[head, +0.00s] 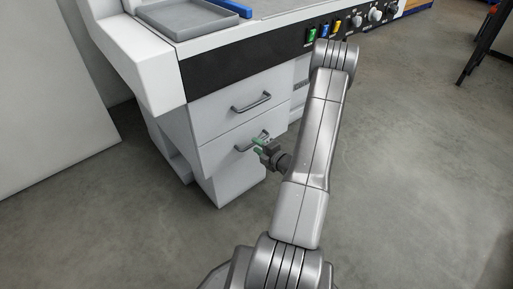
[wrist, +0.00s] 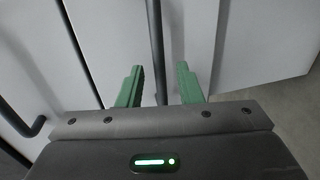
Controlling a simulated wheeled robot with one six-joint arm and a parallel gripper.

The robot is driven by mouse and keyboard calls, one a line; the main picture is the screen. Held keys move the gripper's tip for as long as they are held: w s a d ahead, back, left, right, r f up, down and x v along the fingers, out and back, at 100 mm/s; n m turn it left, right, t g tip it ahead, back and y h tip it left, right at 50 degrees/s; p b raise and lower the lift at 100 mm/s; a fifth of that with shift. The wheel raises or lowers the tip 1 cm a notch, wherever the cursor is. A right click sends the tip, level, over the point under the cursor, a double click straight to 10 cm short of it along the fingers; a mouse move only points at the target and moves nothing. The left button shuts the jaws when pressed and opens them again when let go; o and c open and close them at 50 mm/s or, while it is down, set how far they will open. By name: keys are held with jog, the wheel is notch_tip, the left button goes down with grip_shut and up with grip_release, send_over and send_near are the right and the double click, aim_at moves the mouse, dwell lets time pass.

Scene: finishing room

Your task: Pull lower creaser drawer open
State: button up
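The white creaser (head: 160,75) has two white drawers, one above the other. The lower drawer (head: 222,158) looks about level with the upper drawer (head: 215,112). Its dark bar handle (head: 241,148) is partly hidden by my gripper (head: 258,145). In the wrist view, my gripper (wrist: 160,85) has its two green fingers apart, one on each side of the lower handle (wrist: 156,50). A gap shows between the bar and each finger. The upper drawer's handle (head: 252,102) is free in the head view.
A grey tray (head: 185,17) and a blue item (head: 232,8) lie on the creaser's top. Coloured switches and knobs (head: 350,22) line its front. A white panel (head: 50,95) stands at left. The concrete floor (head: 400,170) is clear in front and at right.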

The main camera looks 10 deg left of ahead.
jog(key=shift+w+a+f, duration=0.1)
jog(key=shift+w+a, duration=0.25)
jog(key=shift+a, duration=0.15)
grip_shut()
jog(key=shift+s+d, duration=0.1)
jog(key=f+p+v, duration=0.2)
jog(key=f+v, duration=0.1)
jog(key=v, duration=1.4)
jog(key=d+f+p+v, duration=0.1)
jog(key=f+v, duration=0.3)
jog(key=v, duration=1.3)
jog(key=shift+s+d+p, duration=0.25)
jog(key=shift+s+p, duration=0.2)
jog(key=shift+p, duration=0.1)
jog(key=shift+f, duration=0.15)
